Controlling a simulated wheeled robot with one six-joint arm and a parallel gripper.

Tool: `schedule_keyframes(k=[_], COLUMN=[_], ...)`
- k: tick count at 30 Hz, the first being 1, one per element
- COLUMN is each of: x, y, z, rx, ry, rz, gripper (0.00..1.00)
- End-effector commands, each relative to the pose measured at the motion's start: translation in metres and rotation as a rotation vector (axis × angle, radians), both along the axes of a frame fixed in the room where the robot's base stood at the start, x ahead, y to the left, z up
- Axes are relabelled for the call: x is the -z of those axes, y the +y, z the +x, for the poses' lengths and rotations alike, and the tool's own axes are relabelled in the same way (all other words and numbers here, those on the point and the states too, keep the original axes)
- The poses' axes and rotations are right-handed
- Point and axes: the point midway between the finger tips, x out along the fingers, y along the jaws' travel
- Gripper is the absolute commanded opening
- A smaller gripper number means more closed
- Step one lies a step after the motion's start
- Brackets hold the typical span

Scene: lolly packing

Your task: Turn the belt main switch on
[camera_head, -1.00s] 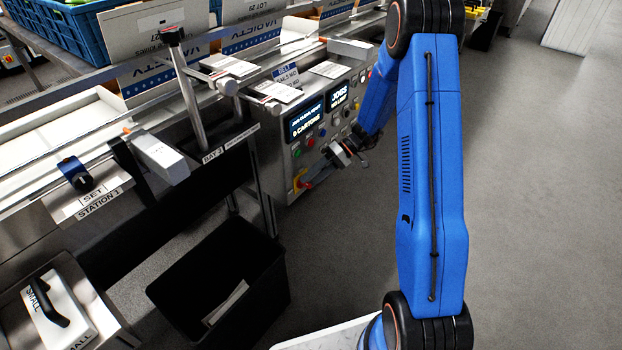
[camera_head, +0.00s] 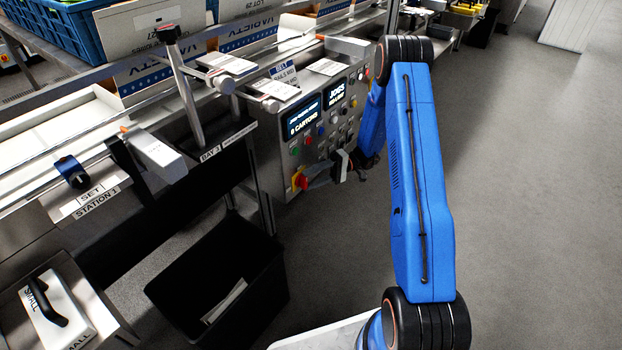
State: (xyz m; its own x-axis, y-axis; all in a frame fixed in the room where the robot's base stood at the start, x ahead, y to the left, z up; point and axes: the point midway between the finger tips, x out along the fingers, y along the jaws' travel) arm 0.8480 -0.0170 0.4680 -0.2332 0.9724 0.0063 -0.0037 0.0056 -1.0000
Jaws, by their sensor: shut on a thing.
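The belt main switch is a red rotary knob on a yellow plate (camera_head: 298,179), low on the left of the grey control panel (camera_head: 295,153). My gripper (camera_head: 309,181) is at the panel, its fingers reaching left to the red knob and shut on it. The fingers partly cover the knob, so its exact angle is hard to read.
A black bin (camera_head: 225,285) stands on the floor left of my arm. The conveyor frame with a SET STATION 1 label (camera_head: 95,200) runs along the left. A white box marked SMALL (camera_head: 55,312) sits at lower left. The grey floor on the right is clear.

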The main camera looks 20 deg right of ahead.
Motion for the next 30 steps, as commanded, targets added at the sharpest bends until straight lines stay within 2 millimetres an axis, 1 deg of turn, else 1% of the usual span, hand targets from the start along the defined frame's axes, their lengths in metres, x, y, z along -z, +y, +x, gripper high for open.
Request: schedule_keyframes(k=[13,14,15,16,25,28,30], x=[0.001,0.001,0.001,0.001,0.001,0.001,0.001], y=[0.000,0.000,0.000,0.000,-0.001,-0.006,-0.014], z=[-0.001,-0.001,-0.001,-0.001,0.000,0.002,0.004], rx=[-0.001,-0.001,-0.001,-0.001,0.000,0.001,0.002], ry=[0.006,0.006,0.006,0.006,0.006,0.005,0.004], rz=[0.006,0.006,0.006,0.006,0.007,0.007,0.007], gripper=[0.26,0.56,0.65,0.67,0.67,0.67,0.67])
